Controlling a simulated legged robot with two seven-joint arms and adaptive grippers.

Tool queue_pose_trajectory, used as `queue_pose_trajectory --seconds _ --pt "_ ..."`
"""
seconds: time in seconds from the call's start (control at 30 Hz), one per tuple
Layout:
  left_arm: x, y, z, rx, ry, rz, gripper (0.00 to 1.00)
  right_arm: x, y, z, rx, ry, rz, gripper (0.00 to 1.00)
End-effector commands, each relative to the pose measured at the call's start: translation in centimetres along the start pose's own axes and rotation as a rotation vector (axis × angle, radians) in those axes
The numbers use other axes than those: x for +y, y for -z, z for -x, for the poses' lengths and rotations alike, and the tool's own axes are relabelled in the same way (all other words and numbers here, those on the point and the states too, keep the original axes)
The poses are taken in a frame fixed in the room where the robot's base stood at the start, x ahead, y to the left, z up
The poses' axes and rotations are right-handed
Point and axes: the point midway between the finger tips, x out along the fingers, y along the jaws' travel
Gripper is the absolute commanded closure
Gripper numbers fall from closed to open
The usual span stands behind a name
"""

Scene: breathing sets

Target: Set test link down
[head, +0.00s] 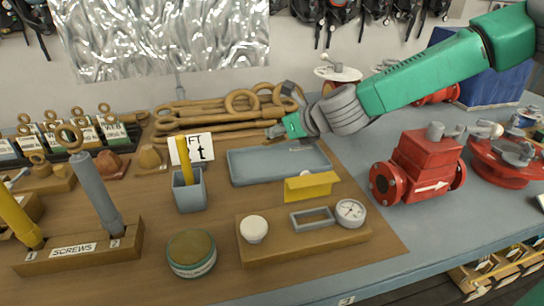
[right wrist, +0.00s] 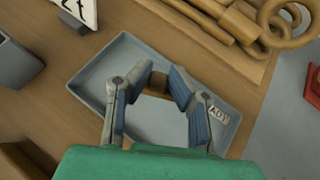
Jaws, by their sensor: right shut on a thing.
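My right gripper (head: 274,131) reaches in from the right, above the back edge of the blue-grey tray (head: 262,180). In the right wrist view its fingertips (right wrist: 157,83) are closed on a small brown piece, which I take to be the test link (right wrist: 157,82). It appears over the tray (right wrist: 105,62); I cannot tell whether it touches the tray floor. The tray looks otherwise empty, apart from a small lettered label (right wrist: 218,114) near one end. In the head view the held piece cannot be made out clearly. My left gripper is not in view.
Brown rods and rings (head: 215,110) lie behind the tray. A grey cup (head: 190,195) and a lettered card (head: 195,149) stand left of it. A wooden block with a gauge (head: 351,212) and a yellow bracket (head: 311,187) are in front. A red valve (head: 425,165) stands right.

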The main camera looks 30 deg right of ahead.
Motion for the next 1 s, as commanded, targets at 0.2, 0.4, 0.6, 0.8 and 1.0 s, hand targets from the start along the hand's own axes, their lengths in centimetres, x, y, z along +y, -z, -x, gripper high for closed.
queue_pose_trajectory --seconds 0.2,0.4,0.6,0.8,1.0 --pt "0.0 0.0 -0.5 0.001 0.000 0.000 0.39 -0.4 2.3 -1.9 0.003 0.002 -0.002 1.00" --pt "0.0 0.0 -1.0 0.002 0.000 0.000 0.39 -0.5 4.8 -3.3 0.004 0.001 -0.002 1.00" --pt "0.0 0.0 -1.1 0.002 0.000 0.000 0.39 -0.3 5.6 -4.0 0.001 0.002 0.000 1.00" --pt "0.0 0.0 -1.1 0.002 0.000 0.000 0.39 -0.3 5.6 -4.0 0.002 0.002 0.000 0.67" --pt "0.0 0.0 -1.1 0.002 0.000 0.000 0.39 -0.5 5.6 -3.9 0.002 0.002 -0.001 0.63"
